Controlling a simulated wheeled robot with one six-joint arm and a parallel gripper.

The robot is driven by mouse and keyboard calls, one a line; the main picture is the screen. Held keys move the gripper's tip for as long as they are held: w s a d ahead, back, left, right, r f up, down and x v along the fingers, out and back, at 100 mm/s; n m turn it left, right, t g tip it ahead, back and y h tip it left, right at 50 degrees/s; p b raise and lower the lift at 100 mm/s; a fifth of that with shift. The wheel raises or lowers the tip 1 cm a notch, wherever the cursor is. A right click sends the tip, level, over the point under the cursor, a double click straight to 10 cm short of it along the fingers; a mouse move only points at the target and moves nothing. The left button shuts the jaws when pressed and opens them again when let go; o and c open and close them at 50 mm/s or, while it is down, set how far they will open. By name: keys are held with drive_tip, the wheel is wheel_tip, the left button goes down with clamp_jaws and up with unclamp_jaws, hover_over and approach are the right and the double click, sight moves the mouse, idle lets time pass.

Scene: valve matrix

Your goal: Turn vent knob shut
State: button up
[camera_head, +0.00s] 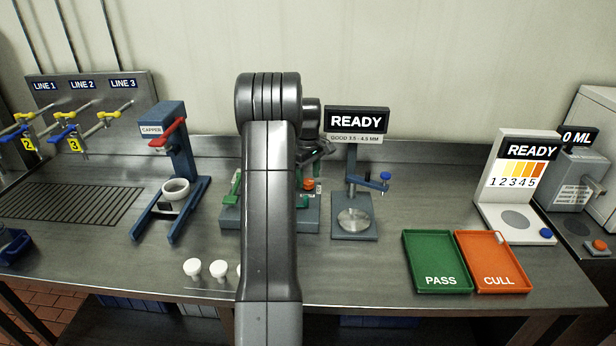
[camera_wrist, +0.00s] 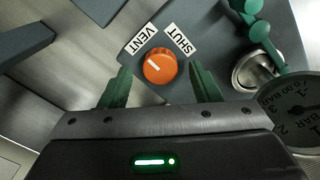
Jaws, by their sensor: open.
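The orange vent knob (camera_wrist: 159,66) sits on a grey block between a VENT label (camera_wrist: 140,40) at its upper left and a SHUT label (camera_wrist: 178,39) at its upper right. Its white mark lies on the upper left side, on the VENT side. My gripper (camera_wrist: 160,72) is open, its green fingers on either side of the knob in the wrist view; contact is not visible. In the head view the knob (camera_head: 309,184) shows just right of my arm, which hides much of the block (camera_head: 228,217).
In the wrist view, a pressure gauge (camera_wrist: 293,110) and a green-handled fitting (camera_wrist: 258,40) are close on the right. In the head view, a READY gauge stand (camera_head: 355,222) stands right of the block and the capper (camera_head: 172,170) left. White caps (camera_head: 192,267) lie in front.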

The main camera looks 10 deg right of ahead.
drive_tip(key=shift+f, duration=0.55)
drive_tip(key=c, duration=1)
